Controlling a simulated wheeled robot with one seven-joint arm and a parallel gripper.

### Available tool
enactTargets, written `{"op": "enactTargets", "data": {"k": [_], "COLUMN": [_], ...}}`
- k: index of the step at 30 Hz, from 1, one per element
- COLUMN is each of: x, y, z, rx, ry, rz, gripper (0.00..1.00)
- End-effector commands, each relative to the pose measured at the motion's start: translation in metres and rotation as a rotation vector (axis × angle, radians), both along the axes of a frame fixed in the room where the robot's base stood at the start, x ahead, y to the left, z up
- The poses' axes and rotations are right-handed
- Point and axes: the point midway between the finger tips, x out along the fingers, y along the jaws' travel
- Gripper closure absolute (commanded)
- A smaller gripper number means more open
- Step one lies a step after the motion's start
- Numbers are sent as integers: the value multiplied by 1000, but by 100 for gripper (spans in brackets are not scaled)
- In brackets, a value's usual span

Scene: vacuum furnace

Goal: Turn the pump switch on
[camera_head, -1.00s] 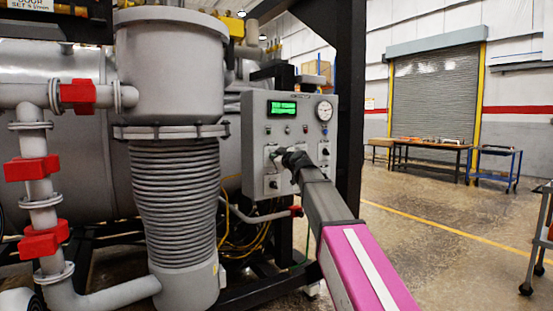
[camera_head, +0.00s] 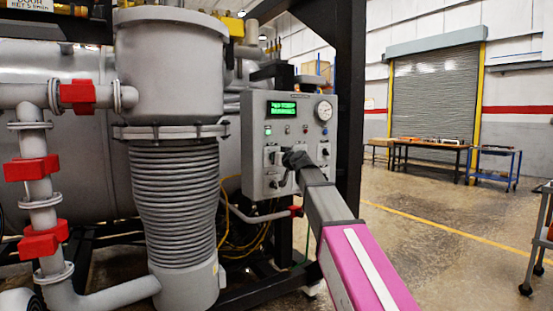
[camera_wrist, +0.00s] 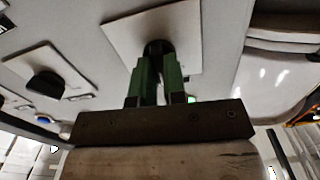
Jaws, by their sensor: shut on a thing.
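The grey control panel (camera_head: 256,105) faces me beside the furnace, with several black knobs on light plates. My gripper (camera_head: 288,159) is at the panel's lower middle. In the wrist view, my green fingers (camera_wrist: 159,80) are shut on a black switch knob (camera_wrist: 157,47) on a light square plate (camera_wrist: 190,25). Another black knob (camera_wrist: 45,84) sits on its own plate to the left, apart from the fingers. The labels are too small to read, so I cannot tell which is marked pump. My gripper hides part of the panel front in the head view.
A display (camera_head: 283,108) with green text, a green lamp (camera_head: 268,131) and a round gauge (camera_head: 324,110) are on the panel. A ribbed grey column (camera_head: 175,200) stands left of it, and a black post (camera_head: 350,110) right. Open floor lies to the right.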

Motion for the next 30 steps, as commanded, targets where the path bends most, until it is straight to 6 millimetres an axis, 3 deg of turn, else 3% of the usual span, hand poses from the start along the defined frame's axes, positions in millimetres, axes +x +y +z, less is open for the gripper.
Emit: {"op": "enactTargets", "data": {"k": [15, 30], "x": [0, 0], "y": [-1, -1], "z": [-1, -1], "rx": [308, 381], "ry": [209, 259], "rz": [0, 0], "gripper": [100, 100]}}
